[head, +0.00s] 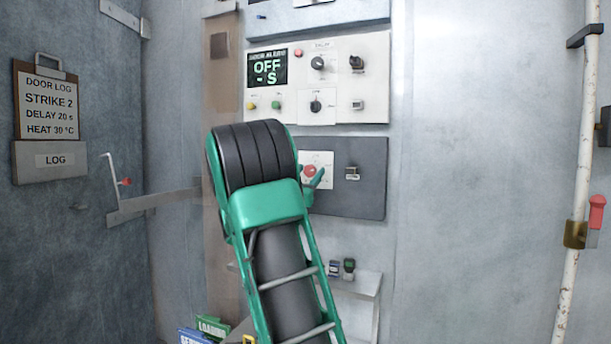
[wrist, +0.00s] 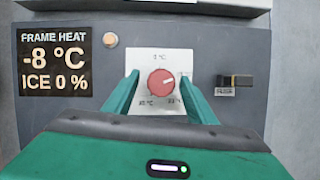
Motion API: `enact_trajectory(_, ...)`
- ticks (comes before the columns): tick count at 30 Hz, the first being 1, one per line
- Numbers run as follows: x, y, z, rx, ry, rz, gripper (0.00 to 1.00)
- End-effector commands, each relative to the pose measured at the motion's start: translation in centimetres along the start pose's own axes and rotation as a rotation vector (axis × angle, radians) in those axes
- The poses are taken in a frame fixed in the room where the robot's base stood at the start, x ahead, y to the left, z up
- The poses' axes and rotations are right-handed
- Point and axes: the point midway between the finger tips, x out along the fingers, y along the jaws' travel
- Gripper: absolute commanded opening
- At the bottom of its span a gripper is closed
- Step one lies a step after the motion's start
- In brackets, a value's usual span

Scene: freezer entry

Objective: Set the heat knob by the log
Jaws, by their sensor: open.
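The heat knob (wrist: 162,82) is a red dial on a white plate in the wrist view, with its pale pointer mark toward the right and slightly up. The labels around it are small, and my fingers partly cover the plate. My gripper (wrist: 161,92) is open, with one green finger on each side of the knob; I cannot tell whether they touch it. In the head view the knob (head: 309,171) shows beside my gripper (head: 312,178). The log (head: 48,103) hangs on the left wall and reads STRIKE 2, DELAY 20 s, HEAT 30 °C.
The frame heat display (wrist: 54,62) reads -8 °C, ICE 0 %. A black switch (wrist: 235,80) sits right of the knob. Above, a white panel (head: 340,82) has several knobs and buttons and an OFF display (head: 267,68). A small shelf (head: 355,284) is below.

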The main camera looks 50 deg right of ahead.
Motion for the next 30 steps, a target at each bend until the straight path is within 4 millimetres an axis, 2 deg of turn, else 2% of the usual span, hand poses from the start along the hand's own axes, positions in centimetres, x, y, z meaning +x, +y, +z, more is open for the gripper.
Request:
enact_trajectory(5, 0.95, -0.04, 0.02, 0.001, -0.001, 0.000, 0.51)
enact_trajectory(13, 1.02, -0.02, 0.01, 0.001, 0.000, 0.001, 0.51)
enact_trajectory(18, 1.01, 0.00, 0.02, 0.001, 0.000, 0.001, 0.10)
enact_trajectory(30, 1.00, 0.17, 0.09, 0.048, -0.001, -0.016, 0.10)
